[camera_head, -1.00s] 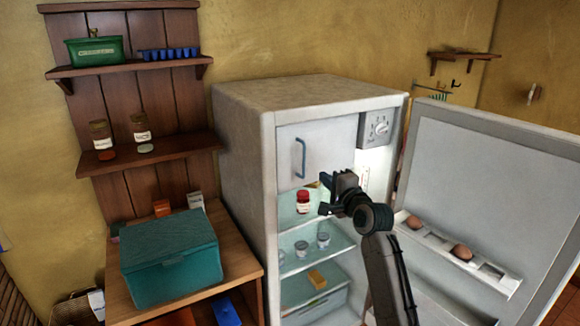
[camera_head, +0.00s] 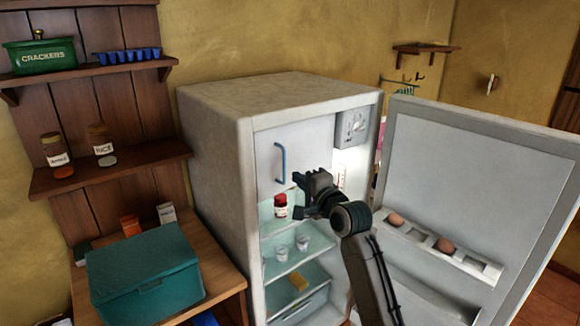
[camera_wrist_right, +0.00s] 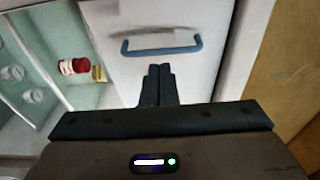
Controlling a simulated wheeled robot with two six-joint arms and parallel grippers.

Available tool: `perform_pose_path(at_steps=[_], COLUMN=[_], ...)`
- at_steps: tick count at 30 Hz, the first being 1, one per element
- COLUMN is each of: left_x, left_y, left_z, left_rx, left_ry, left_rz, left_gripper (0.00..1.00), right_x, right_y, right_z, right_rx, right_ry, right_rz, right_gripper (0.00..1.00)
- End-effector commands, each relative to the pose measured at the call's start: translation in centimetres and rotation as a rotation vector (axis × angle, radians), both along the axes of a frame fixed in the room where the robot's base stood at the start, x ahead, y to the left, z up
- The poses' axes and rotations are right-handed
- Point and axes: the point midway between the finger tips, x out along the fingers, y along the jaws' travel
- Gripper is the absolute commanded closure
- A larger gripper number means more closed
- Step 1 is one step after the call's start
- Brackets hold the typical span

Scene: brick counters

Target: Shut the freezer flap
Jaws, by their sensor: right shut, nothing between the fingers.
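The freezer flap (camera_head: 300,152) is the pale panel in the upper part of the open fridge, with a blue bar handle (camera_head: 280,163). It looks flush with the fridge frame. In the right wrist view the flap (camera_wrist_right: 190,82) lies ahead, with its blue handle (camera_wrist_right: 161,46) beyond the fingertips. My right gripper (camera_head: 299,196) is shut and empty in front of the flap's lower part; it also shows in the right wrist view (camera_wrist_right: 158,70). I cannot tell whether its tips touch the flap. My left gripper is not in view.
The fridge door (camera_head: 470,165) stands wide open at the right, with eggs (camera_head: 445,245) in its rack. A red-capped jar (camera_head: 281,206) and small cups (camera_head: 302,243) stand on the fridge shelves. A teal box (camera_head: 145,265) sits on the wooden counter at the left.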

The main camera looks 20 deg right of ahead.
Motion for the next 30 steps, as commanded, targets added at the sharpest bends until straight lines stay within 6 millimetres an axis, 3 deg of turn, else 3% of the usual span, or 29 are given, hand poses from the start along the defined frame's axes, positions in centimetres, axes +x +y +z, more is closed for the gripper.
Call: perform_pose_path(at_steps=[3, 9, 24, 30], left_x=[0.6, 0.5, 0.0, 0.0], left_y=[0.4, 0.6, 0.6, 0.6], left_z=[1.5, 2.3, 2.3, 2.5], left_rx=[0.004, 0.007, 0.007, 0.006], left_ry=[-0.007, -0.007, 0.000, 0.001], left_rz=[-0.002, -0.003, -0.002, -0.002], left_gripper=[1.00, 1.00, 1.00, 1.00], right_x=[2.2, 4.2, 4.9, 6.8], right_y=[0.6, 1.1, 1.3, 2.9], right_z=[0.4, 0.1, 0.0, 0.0], right_rx=[0.001, 0.001, 0.000, 0.001], right_ry=[0.002, 0.000, -0.001, -0.001], right_rz=[0.000, 0.001, 0.000, 0.001], right_gripper=[1.00, 1.00, 1.00, 1.00])
